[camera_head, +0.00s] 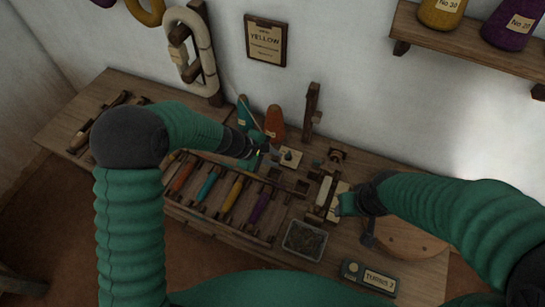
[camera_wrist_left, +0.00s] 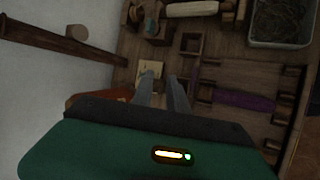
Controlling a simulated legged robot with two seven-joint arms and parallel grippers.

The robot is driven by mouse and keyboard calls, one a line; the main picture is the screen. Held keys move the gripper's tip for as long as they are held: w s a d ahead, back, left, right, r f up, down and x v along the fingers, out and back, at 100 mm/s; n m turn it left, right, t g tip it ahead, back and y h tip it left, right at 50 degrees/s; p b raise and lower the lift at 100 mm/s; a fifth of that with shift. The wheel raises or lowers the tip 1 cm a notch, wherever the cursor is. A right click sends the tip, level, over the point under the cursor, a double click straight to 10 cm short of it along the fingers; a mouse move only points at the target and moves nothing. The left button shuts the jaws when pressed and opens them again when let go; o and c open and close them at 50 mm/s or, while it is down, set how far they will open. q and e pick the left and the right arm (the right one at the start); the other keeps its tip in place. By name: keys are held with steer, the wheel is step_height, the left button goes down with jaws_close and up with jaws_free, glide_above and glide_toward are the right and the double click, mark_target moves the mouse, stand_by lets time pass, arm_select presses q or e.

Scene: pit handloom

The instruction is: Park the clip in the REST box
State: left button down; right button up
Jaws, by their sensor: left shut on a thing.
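My left gripper (camera_head: 262,157) is over the back middle of the bench, beside a small cream card (camera_head: 290,157). In the left wrist view its two fingers (camera_wrist_left: 165,80) point at the bench near the cream card (camera_wrist_left: 150,69). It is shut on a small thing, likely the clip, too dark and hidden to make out. Small open wooden boxes show near it, one square box (camera_wrist_left: 191,43) in the wrist view; I cannot read which is REST. My right gripper (camera_head: 347,204) is low over the right part of the bench; its jaws are not clear.
Coloured shuttles, one purple (camera_head: 260,206), lie in a slotted rack in front. Teal (camera_head: 243,110) and orange (camera_head: 274,122) cones and a wooden post (camera_head: 311,110) stand behind. A grey tray (camera_head: 304,240) and a labelled device (camera_head: 370,278) are at front right.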

arm_select(q)
step_height(320, 180, down, 6)
steer(key=b, duration=0.4)
steer(key=shift+a+r+b, duration=0.1)
steer(key=shift+a+b, duration=0.05)
steer(key=shift+b, duration=0.15)
steer(key=shift+s+a+f+b, duration=0.1)
steer(key=shift+s+f+b, duration=0.25)
steer(key=shift+f+b, duration=0.2)
steer(key=shift+w, duration=0.1)
steer(key=c, duration=1.6)
jaws_free()
steer(key=shift+f, duration=0.1)
steer(key=o, duration=0.4)
steer(key=shift+w+f, duration=0.1)
steer(key=shift+w, duration=0.2)
steer(key=shift+c, duration=0.2)
steer(key=shift+r, duration=0.2)
